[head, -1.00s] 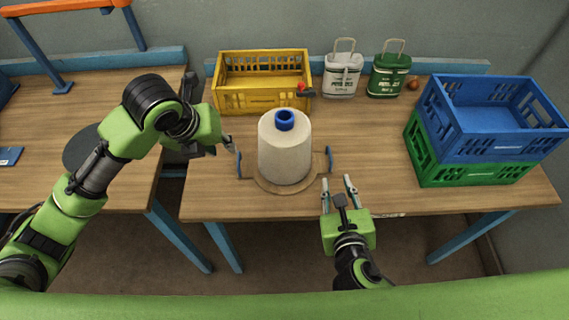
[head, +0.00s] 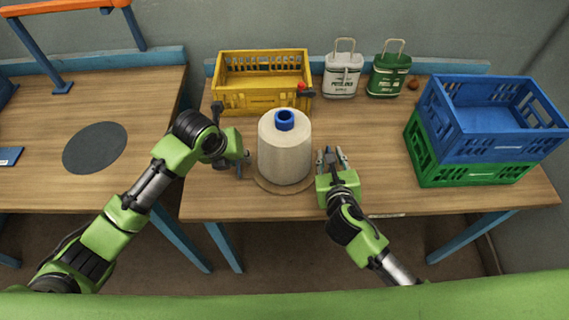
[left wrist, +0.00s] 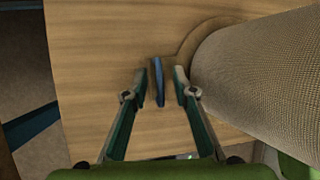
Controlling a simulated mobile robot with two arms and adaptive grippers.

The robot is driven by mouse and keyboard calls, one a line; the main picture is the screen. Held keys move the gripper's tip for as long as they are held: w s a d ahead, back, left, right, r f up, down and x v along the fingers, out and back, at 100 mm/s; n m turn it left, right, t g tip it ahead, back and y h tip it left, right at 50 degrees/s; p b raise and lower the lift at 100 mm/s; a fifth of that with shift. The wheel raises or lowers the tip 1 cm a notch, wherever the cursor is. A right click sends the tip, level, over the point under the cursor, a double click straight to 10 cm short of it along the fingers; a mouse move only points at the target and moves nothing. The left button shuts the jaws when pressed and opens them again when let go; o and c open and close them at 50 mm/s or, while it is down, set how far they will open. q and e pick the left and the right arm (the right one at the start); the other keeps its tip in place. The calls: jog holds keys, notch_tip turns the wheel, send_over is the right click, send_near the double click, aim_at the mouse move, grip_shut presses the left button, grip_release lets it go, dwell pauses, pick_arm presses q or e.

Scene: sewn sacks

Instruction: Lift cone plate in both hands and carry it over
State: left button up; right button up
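The cone plate (head: 262,184) is a round wooden plate on the table, bearing a big cream cone (head: 284,150) with a blue top. In the left wrist view, the plate's left blue handle (left wrist: 158,80) stands between the spread fingers of my left gripper (left wrist: 161,84), with gaps on both sides. In the head view, my left gripper (head: 243,166) is at the plate's left side. My right gripper (head: 332,157) is at the right side, its fingers apart. The right handle is hidden behind that gripper. The cone stands upright.
A yellow crate (head: 262,99) stands behind the plate.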

pick_arm(q)
jog(key=shift+w+f, duration=0.1)
jog(key=shift+f, duration=0.15)
pick_arm(e)
jog(key=shift+w+f, duration=0.1)
jog(key=shift+w, duration=0.15)
pick_arm(q)
grip_shut()
pick_arm(e)
grip_shut()
